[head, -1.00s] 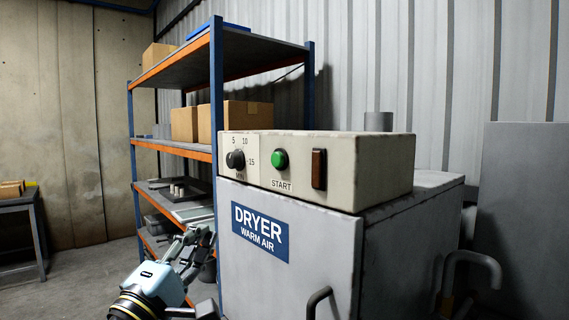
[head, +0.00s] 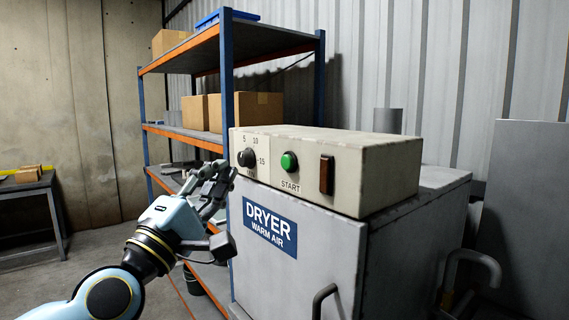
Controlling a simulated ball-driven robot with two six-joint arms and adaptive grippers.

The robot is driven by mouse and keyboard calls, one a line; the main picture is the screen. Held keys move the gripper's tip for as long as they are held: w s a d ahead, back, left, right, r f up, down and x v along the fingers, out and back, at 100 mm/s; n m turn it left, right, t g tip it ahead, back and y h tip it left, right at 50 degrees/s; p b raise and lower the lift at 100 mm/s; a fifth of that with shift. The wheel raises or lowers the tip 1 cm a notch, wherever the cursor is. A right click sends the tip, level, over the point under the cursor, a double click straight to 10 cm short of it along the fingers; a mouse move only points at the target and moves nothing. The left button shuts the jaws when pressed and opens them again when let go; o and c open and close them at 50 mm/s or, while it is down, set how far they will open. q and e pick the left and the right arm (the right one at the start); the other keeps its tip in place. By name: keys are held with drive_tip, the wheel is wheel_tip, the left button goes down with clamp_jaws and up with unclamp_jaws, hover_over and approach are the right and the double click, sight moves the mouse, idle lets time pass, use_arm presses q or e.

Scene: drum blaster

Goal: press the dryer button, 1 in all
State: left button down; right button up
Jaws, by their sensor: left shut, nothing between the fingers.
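The dryer (head: 300,262) is a grey cabinet with a blue "DRYER WARM AIR" label and a cream control box (head: 360,165) on top. On the box's front face are a black timer knob (head: 246,158), the green round START button (head: 289,161) and a dark reddish-brown rectangular switch or lamp (head: 326,174). My left gripper (head: 222,180) is shut and empty, at the left edge of the dryer, left of the button and a little lower than the knob. In the picture it is apart from the button. My right gripper is not in view.
A blue and orange shelf rack (head: 226,75) with cardboard boxes (head: 258,112) stands behind and left of the dryer. A door handle (head: 322,300) sticks out of the dryer front. A small table (head: 30,190) is at far left. The space before the control box is clear.

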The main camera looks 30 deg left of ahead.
sight(287, 162)
use_arm(q)
drive_tip(key=w+d+b, duration=0.1)
drive_tip(key=w+d, duration=0.2)
drive_tip(key=w, duration=0.4)
drive_tip(key=shift+w+b, duration=0.3)
drive_tip(key=shift+b, duration=0.05)
drive_tip(key=shift+w+d, duration=0.1)
idle(1.1)
drive_tip(key=shift+w+d, duration=0.15)
drive_tip(key=shift+w, duration=0.15)
